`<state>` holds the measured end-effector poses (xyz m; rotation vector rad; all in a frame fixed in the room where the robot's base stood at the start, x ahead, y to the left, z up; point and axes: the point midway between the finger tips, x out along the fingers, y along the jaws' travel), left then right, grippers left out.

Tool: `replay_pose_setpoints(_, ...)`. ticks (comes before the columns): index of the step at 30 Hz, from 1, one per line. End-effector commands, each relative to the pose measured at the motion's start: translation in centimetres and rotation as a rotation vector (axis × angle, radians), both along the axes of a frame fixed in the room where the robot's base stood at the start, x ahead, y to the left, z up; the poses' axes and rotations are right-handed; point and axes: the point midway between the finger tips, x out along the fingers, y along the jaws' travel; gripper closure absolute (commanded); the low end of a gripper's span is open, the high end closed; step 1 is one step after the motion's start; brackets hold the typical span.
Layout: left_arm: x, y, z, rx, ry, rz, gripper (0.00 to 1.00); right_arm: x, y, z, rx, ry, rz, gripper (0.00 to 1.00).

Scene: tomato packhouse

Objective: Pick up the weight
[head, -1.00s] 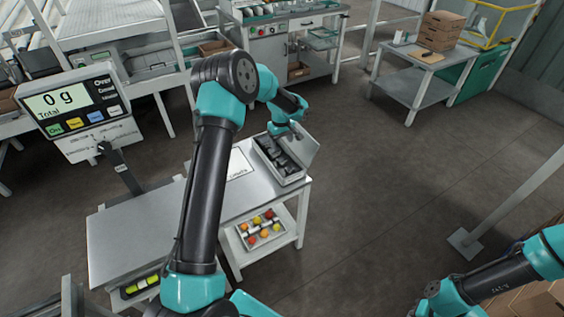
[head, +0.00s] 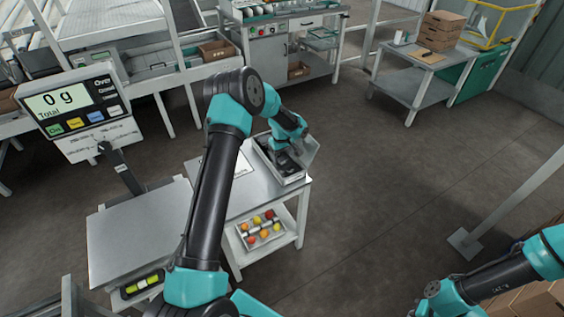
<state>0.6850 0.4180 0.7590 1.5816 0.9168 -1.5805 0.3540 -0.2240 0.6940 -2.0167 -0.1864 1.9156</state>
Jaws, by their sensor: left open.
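An open grey case (head: 291,179) with a raised lid stands at the far right end of the small metal table. Dark pieces, which look like weights, lie inside it, but single ones are too small and too covered to tell apart. My left gripper (head: 281,161) is open and points down over the case, at or just above its contents. The arm and gripper hide part of the inside, and I cannot tell whether the fingers touch a weight. My right arm shows at the lower right, with its gripper out of the frame.
A scale with a steel plate (head: 125,238) and a display (head: 72,103) reading 0 g stands at the left. A white sheet (head: 218,164) lies beside the case. A tray of tomatoes (head: 243,241) is on the shelf below. Open floor lies to the right.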

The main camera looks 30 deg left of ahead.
Motion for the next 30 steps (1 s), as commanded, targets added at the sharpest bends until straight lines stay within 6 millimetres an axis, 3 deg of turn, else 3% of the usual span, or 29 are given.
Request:
replay_pose_setpoints(3, 0.0, -0.1, -1.9, -0.001, 0.002, 0.001, 0.3, 0.0, 0.0, 0.0, 0.0, 0.0, 0.0, 1.0)
replay_pose_setpoints(7, 0.0, 0.0, -2.9, 0.0, 0.001, 0.001, 0.3, 0.0, 0.0, 0.0, 0.0, 0.0, 0.0, 1.0)
replay_pose_setpoints(22, 0.0, 0.0, -3.0, 0.0, 0.0, 0.001, 0.3, 0.0, 0.0, 0.0, 0.0, 0.0, 0.0, 1.0)
replay_pose_setpoints(30, 0.0, -0.1, -3.0, 0.0, 0.0, 0.001, 0.56, 0.0, 0.0, 0.0, 0.0, 0.0, 0.0, 1.0)
